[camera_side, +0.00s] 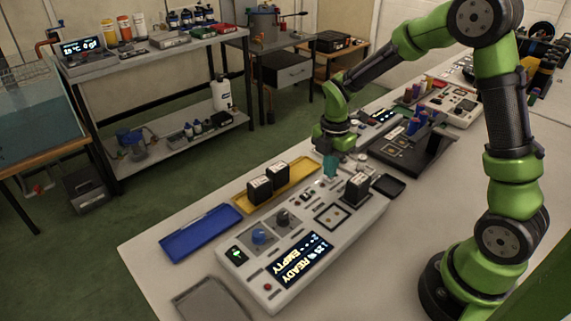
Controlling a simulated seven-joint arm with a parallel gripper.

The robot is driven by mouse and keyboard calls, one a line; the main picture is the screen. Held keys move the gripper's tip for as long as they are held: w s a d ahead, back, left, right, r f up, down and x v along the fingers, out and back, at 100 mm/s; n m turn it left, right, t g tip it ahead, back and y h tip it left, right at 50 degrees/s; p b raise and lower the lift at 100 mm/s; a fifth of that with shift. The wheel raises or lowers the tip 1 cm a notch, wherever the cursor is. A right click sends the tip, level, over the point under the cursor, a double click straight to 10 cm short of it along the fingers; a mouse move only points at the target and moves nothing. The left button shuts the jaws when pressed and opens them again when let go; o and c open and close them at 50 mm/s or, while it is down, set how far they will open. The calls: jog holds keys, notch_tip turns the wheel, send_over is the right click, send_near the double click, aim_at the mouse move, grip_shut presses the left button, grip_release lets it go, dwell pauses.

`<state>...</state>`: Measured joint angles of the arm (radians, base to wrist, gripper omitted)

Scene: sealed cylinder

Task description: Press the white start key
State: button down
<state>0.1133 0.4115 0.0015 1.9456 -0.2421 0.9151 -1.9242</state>
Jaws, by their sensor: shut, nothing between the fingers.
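The white control unit (262,281) lies on the bench, with a lit display (301,262) that shows READY and EMPTY. My gripper (331,168) is shut and empty, pointing down over the far end of the unit. Its teal fingertips are close to the panel; I cannot tell whether they touch it. The white start key cannot be made out clearly; small pale parts near the fingertips are too small to tell apart.
A black block (357,188) stands on the unit just right of my gripper. Two black blocks (260,190) stand at the yellow tray (300,177). A blue tray (201,232) lies left and a grey tray (212,301) in front. A dark rack (412,150) stands behind right.

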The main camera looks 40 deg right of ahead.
jog(key=shift+f, duration=0.5)
jog(key=shift+s+f, duration=0.1)
jog(key=shift+f, duration=0.85)
notch_tip(320, 180, up, 15)
jog(key=shift+w, duration=0.25)
